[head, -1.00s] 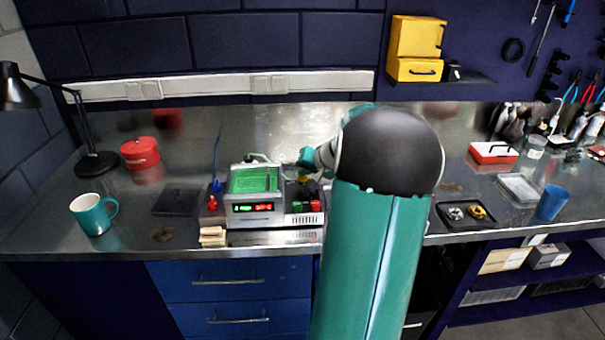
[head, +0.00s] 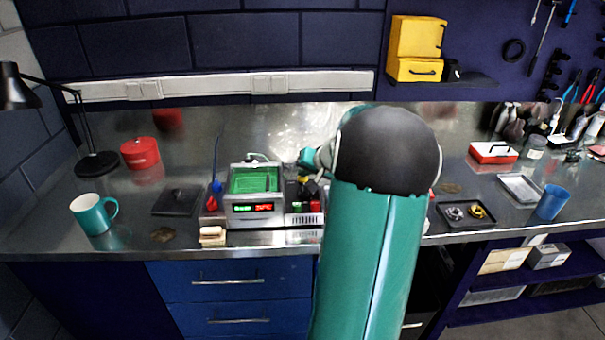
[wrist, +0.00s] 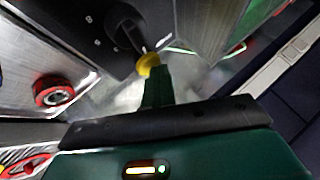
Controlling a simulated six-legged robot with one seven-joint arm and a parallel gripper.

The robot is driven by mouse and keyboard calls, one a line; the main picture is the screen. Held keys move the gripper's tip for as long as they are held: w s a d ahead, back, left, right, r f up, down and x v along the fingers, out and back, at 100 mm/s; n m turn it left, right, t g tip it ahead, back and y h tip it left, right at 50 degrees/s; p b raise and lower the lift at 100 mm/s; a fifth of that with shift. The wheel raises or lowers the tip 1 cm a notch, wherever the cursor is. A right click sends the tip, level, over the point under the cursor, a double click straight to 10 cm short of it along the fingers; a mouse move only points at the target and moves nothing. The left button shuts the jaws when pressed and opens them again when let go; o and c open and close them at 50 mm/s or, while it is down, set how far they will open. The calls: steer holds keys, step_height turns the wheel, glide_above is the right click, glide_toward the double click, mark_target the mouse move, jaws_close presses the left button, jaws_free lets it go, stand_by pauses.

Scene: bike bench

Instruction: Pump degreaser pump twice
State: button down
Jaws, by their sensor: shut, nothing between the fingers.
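My gripper (wrist: 155,88) shows in the wrist view as a dark green finger, shut with nothing held. A small yellow piece (wrist: 148,64) is at its tip, in front of a black panel with a dark knob (wrist: 124,24); I cannot tell whether they touch. In the head view my arm hides most of the gripper, which is around the right side of the bench machine (head: 254,207). A white pump-like nozzle (head: 556,116) stands among bottles at the back right, well away from the gripper. I cannot tell whether it is the degreaser pump.
The machine has a green tray (head: 254,180) and a lit display. A teal mug (head: 93,214), a red tin (head: 140,153) and a black lamp (head: 96,163) stand left. A dark parts tray (head: 466,226) and a blue cup (head: 552,203) are right.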

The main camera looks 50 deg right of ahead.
mark_target(305, 179)
steer(key=shift+s+a+f, duration=0.1)
steer(key=shift+a+f, duration=0.05)
steer(key=shift+f, duration=0.15)
steer(key=shift+r, duration=3.25)
steer(key=shift+w+a+r, duration=0.1)
steer(key=shift+w+a, duration=0.05)
steer(key=shift+w, duration=0.05)
steer(key=w+a, duration=0.1)
steer(key=a, duration=0.2)
steer(key=w+a+r+n, duration=0.1)
steer(key=a, duration=0.3)
steer(key=w+a+r+n+y, duration=0.1)
steer(key=a, duration=0.3)
steer(key=shift+w+r+g, duration=0.2)
steer(key=shift+r+g, duration=0.05)
steer(key=shift+g, duration=0.15)
steer(key=s+a+r+n+g+y, duration=0.1)
steer(key=s+a+n, duration=0.2)
steer(key=a, duration=1.1)
steer(key=s+a+r+n+g, duration=0.1)
steer(key=s+a+r+n, duration=0.15)
steer(key=a, duration=1.15)
steer(key=s+a+f+n, duration=0.3)
steer(key=s+a, duration=0.5)
steer(key=s, duration=0.3)
steer(key=shift+a+n+g, duration=0.3)
steer(key=shift+a+n, duration=0.1)
steer(key=shift+n, duration=0.15)
